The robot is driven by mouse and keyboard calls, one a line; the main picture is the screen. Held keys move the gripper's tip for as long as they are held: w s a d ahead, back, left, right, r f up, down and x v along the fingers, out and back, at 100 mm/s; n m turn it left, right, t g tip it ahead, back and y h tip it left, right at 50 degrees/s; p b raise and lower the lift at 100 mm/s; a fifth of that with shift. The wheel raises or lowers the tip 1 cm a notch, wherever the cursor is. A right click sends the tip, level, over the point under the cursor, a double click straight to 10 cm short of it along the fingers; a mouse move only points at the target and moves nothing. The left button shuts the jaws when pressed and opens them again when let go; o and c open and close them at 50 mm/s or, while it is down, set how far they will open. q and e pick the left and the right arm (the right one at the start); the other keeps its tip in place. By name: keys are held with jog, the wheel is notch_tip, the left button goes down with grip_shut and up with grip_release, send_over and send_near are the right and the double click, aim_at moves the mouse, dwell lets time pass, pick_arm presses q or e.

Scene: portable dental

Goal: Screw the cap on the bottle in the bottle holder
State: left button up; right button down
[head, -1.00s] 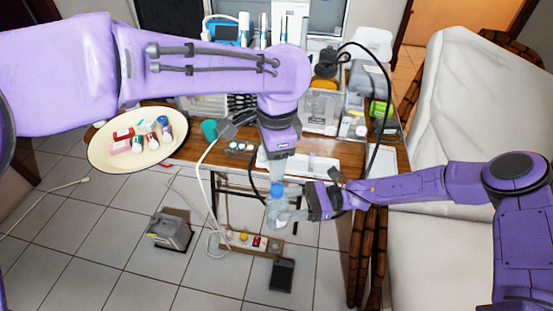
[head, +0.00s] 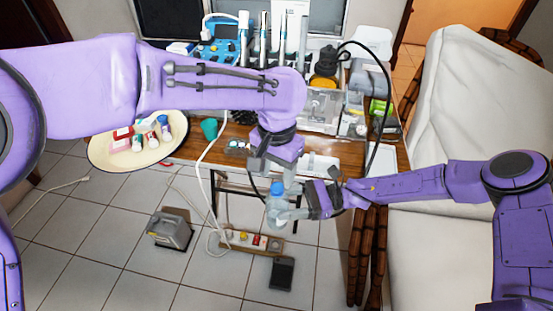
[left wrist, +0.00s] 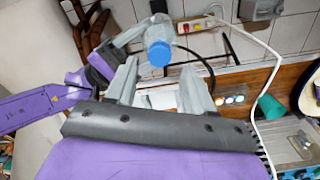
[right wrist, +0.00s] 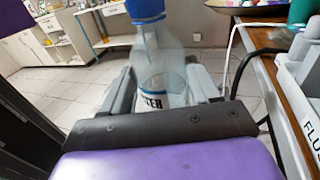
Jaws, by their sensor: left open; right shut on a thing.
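A clear bottle (right wrist: 165,65) with a label is held off the table in the right gripper (right wrist: 160,92). The blue cap (left wrist: 158,53) sits on the bottle's mouth; how tightly cannot be seen. It also shows in the head view (head: 277,188) and at the top of the right wrist view (right wrist: 145,8). My right gripper (head: 298,212) is shut around the bottle's body. My left gripper (left wrist: 158,72) is open, its two fingers pointing toward the cap from above, with the cap just beyond the tips. I cannot make out the bottle holder clearly.
The wooden table (head: 185,150) is crowded at the back with boxes and dental devices. A cream oval tray (head: 105,162) with small containers is at left. A teal cup (head: 209,129) and hanging cables are near the left arm. A power strip (head: 250,241) lies on the floor below.

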aim_at(277, 187)
pick_arm(q)
jog(key=shift+f, duration=2.15)
grip_shut()
jog(key=shift+o, duration=0.7)
grip_release()
jog(key=shift+r, duration=0.15)
